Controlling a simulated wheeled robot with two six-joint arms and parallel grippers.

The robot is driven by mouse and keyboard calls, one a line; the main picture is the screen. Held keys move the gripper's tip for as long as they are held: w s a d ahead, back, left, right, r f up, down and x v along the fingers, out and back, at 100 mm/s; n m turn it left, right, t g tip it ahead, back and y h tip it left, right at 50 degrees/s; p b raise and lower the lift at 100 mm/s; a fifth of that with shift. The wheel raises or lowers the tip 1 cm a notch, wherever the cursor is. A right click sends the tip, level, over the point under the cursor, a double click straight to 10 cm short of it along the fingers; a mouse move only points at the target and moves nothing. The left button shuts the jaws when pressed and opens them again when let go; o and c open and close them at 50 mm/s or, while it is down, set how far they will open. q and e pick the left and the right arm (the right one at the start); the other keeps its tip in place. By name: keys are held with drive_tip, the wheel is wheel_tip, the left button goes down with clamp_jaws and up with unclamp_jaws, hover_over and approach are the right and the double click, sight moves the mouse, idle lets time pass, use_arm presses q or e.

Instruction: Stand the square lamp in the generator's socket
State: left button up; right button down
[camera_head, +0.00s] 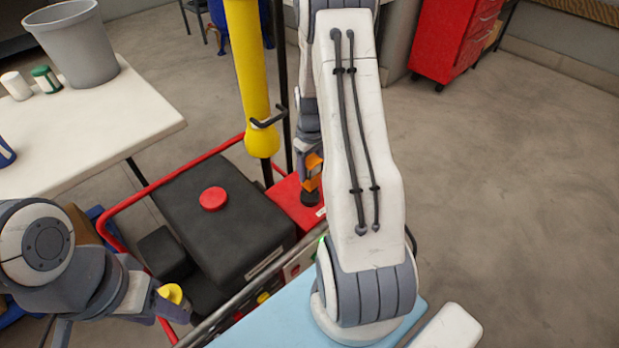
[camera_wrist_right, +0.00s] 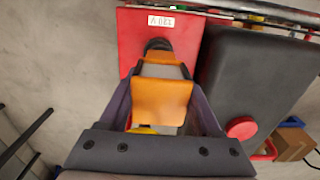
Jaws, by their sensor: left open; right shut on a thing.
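My right gripper (camera_head: 311,168) is shut on the square lamp, an orange block (camera_head: 313,185) with a dark round foot. In the right wrist view the lamp (camera_wrist_right: 162,100) sits between the fingers (camera_wrist_right: 165,105), its foot over the generator's red panel (camera_wrist_right: 185,35) by a "220 V" label. The foot hides the socket; I cannot tell whether it is seated or just above. The generator (camera_head: 225,225) has a black body and red cap. My left gripper (camera_head: 172,305) is open at the lower left, beside the generator; a yellow piece shows at its fingers, and I cannot tell what it is.
A tall yellow post (camera_head: 250,75) with a dark hook rises behind the generator, close to my right gripper. A white table (camera_head: 85,130) with a grey bin (camera_head: 75,45) stands at left. A red cabinet (camera_head: 452,40) is at the back. The floor at right is clear.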

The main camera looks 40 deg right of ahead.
drive_tip(key=shift+w+d+f, duration=0.1)
drive_tip(key=shift+w+f, duration=0.3)
drive_tip(key=shift+f, duration=1.8)
drive_tip(key=shift+f, duration=0.15)
drive_tip(key=shift+c, duration=0.4)
unclamp_jaws()
wheel_tip(320, 180, up, 12)
drive_tip(key=shift+r+p, duration=0.15)
drive_tip(key=shift+p, duration=0.2)
